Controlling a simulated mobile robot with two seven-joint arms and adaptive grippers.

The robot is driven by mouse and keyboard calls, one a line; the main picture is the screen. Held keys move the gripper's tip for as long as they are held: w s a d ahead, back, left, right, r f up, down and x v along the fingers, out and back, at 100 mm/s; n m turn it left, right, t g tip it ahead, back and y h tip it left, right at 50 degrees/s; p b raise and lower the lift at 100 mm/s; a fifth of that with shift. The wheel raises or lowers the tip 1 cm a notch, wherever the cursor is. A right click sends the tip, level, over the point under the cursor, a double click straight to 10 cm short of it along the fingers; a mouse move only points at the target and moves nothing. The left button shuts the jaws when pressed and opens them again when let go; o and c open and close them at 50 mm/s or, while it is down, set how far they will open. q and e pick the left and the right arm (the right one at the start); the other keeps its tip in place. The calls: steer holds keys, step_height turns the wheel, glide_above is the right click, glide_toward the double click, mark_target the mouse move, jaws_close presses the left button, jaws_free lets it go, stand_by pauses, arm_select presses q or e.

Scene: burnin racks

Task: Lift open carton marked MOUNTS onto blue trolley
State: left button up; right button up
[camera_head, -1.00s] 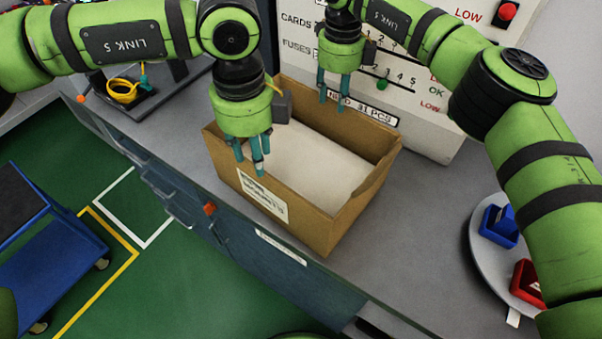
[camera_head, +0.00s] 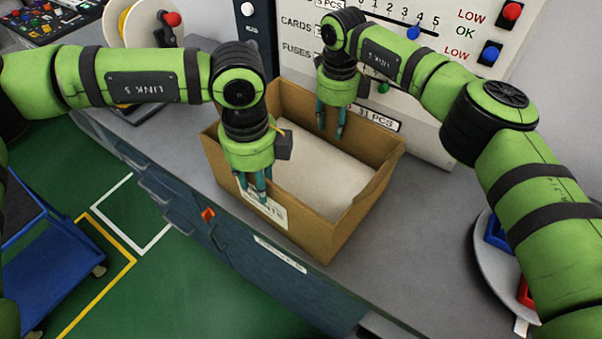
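The open brown carton (camera_head: 310,237) stands on the grey bench. Its white label faces the front edge and is partly hidden by my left gripper; its inside shows a pale, flat surface. My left gripper (camera_head: 256,192) is at the carton's front wall, its teal fingers pointing down at the rim near the label. My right gripper (camera_head: 331,128) is at the far wall, fingers pointing down. I cannot tell whether either is closed on the wall. The blue trolley (camera_head: 55,262) stands on the green floor at the lower left, partly hidden by my arm.
The grey bench (camera_head: 400,245) has drawers along its front. A count panel (camera_head: 435,75) stands behind the carton. A round tray (camera_head: 487,255) with blue and red bins is at the right. A spool (camera_head: 135,25) stands at the back left. Yellow and white lines mark the floor.

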mark_target(335, 109)
arm_select(q)
steer(key=shift+s+f, duration=0.15)
steer(key=shift+f, duration=0.65)
arm_select(e)
steer(key=shift+s+f, duration=0.15)
steer(key=shift+f, duration=0.55)
arm_select(q)
jaws_close()
arm_select(e)
jaws_close()
arm_select(q)
steer(key=shift+r, duration=0.2)
arm_select(e)
steer(key=shift+r, duration=0.15)
